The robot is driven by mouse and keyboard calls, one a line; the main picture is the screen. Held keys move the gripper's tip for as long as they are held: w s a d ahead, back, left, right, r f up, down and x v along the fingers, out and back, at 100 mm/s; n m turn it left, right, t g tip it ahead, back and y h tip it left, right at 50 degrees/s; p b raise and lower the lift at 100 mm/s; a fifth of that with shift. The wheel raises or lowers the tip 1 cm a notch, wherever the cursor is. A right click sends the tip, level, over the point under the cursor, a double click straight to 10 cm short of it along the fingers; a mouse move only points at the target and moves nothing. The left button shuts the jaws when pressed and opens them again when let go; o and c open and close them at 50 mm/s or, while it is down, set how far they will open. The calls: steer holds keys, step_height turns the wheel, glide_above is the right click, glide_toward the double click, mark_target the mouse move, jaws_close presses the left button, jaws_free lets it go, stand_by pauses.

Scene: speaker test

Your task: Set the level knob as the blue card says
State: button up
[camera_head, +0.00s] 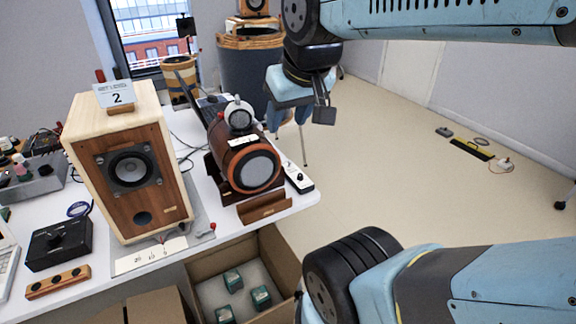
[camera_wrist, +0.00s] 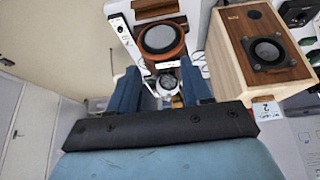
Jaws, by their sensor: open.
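A pale blue card (camera_head: 114,94) reading "2" stands on top of a wooden box speaker (camera_head: 185,190); it also shows in the wrist view (camera_wrist: 265,110). A black box (camera_head: 60,243) with a dark knob on its top sits at the left front of the table. A narrow white device (camera_head: 299,177) with a dark round part lies at the table's right edge. I cannot tell which carries the level knob, nor read any setting.
A wooden block with dark holes (camera_head: 58,282) lies at the front left. An open cardboard box (camera_head: 207,270) with several green items is below the table edge. Floor at right is mostly clear.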

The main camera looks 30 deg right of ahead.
steer(key=w+d+f+n+g+h, duration=0.1)
steer(key=w+d+f+n+g, duration=0.2)
steer(key=w, duration=0.5)
steer(key=n+g+y, duration=0.1)
steer(key=n+g, duration=0.2)
steer(key=n, duration=1.2)
glide_above(300, 175)
step_height(300, 175, down, 21)
step_height(300, 175, down, 13)
steer(key=shift+w+d+f, duration=0.1)
steer(key=shift+c, duration=0.3)
jaws_close()
steer(key=shift+a, duration=0.25)
steer(key=shift+d, duration=0.2)
